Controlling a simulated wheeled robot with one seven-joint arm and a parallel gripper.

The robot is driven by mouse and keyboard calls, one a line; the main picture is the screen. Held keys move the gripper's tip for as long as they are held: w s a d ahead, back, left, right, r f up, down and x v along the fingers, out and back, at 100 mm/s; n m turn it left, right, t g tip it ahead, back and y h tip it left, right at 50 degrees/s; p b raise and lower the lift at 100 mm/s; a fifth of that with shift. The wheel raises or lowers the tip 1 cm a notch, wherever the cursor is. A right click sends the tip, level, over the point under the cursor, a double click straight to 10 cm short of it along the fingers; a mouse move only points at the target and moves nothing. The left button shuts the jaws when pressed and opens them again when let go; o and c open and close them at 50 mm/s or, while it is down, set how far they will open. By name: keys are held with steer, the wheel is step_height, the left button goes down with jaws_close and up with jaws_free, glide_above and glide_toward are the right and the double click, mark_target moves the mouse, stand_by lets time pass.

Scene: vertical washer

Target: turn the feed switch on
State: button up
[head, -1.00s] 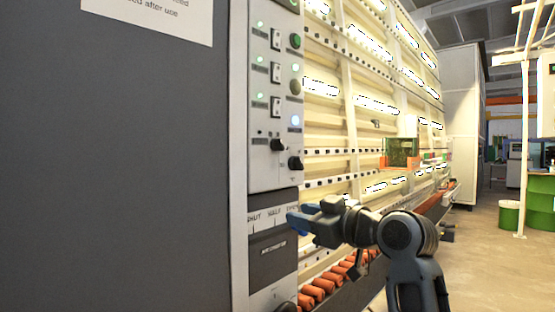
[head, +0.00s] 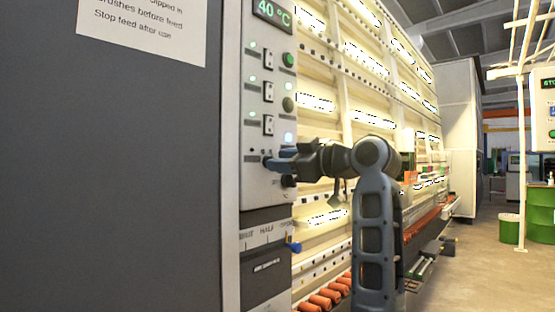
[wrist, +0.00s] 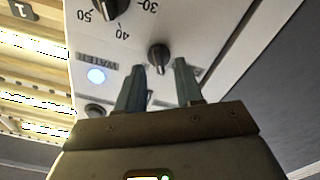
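The grey control panel (head: 256,190) carries a black rotary knob (wrist: 158,57), seen in the wrist view with its pointer ridge toward my fingers. I take it for the feed switch, but its label is partly hidden by my fingers and unreadable. My gripper (wrist: 159,66) is open, with one fingertip on each side of the knob; whether they touch it I cannot tell. In the head view my gripper (head: 270,163) is at the panel's lower part and hides this knob. A lit lamp (wrist: 97,76) sits beside the WATER label.
A temperature knob (wrist: 103,8) marked 30, 40, 50 is close by. Several rocker switches (head: 268,92) and lamps are above my gripper. A blue-tipped lever (head: 294,247) sits below, at the right end of the SHUT–HALF scale. Orange rollers (head: 320,301) lie lower right.

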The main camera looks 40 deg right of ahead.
steer(key=shift+w, duration=0.95)
steer(key=shift+c, duration=0.2)
jaws_close()
